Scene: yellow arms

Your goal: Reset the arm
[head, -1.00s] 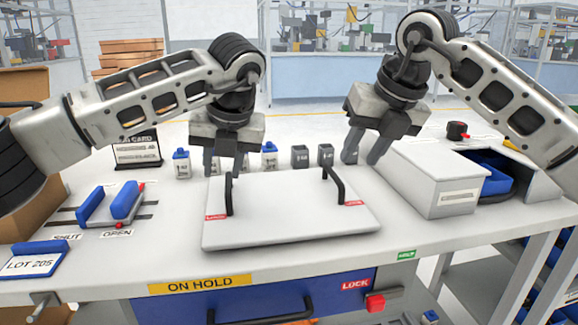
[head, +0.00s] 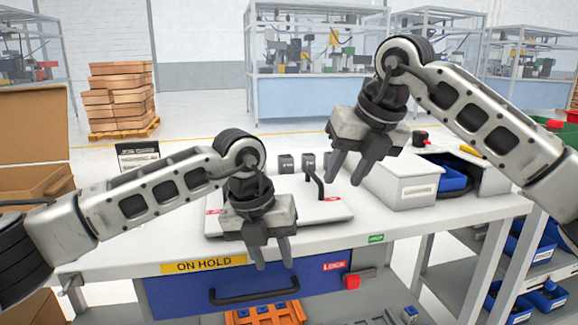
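My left gripper (head: 272,262) hangs in front of the table's front edge, above the blue drawer (head: 240,284). Its fingers point down and are apart, with nothing between them. My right gripper (head: 346,178) is in the air above the right rear part of the white lid (head: 325,210). Its two fingers are apart and empty. The white lid lies on the table, with a black handle (head: 318,185) showing at its right.
Small dark blocks (head: 286,163) stand behind the lid. A red button (head: 351,282) sits by the drawer. An orange tray (head: 262,314) is below. Cardboard boxes (head: 28,138) are at left.

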